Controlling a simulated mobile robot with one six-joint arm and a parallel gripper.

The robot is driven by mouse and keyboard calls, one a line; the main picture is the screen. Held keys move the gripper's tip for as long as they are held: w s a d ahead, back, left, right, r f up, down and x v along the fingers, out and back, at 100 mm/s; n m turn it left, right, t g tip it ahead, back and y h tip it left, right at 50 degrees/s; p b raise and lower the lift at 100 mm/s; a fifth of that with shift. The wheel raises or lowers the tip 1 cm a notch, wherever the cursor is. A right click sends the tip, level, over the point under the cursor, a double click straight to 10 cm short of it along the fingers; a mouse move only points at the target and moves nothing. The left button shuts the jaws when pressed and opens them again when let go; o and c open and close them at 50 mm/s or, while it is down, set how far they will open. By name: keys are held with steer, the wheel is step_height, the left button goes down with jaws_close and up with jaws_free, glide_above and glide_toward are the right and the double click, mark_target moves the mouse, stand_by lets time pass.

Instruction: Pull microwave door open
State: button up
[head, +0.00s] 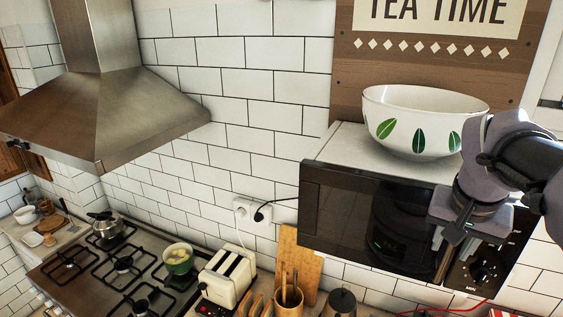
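The microwave (345,215) is at the right, with a white top and a dark glass door that appears shut. Its vertical door handle (441,265) is at the right side of the door, and the upper part is hidden behind my gripper. My gripper (449,241) is in front of the microwave's right side, at the handle's upper part. Whether the fingers are around the handle, touching it or just in front of it cannot be told. The control dial (481,272) is right of the handle, below my gripper.
A white bowl with green leaves (412,125) stands on the microwave. Below and left are a cutting board (298,255), a utensil holder (288,298), a toaster (228,273) and a stove with pots (120,270). A range hood (100,110) hangs at upper left.

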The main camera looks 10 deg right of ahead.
mark_target(449, 253)
steer(key=b+x, duration=0.1)
steer(key=x, duration=0.2)
steer(key=shift+s+a+f, duration=0.1)
steer(key=shift+s+f, duration=0.05)
steer(key=shift+f, duration=0.2)
jaws_close()
stand_by(1.1)
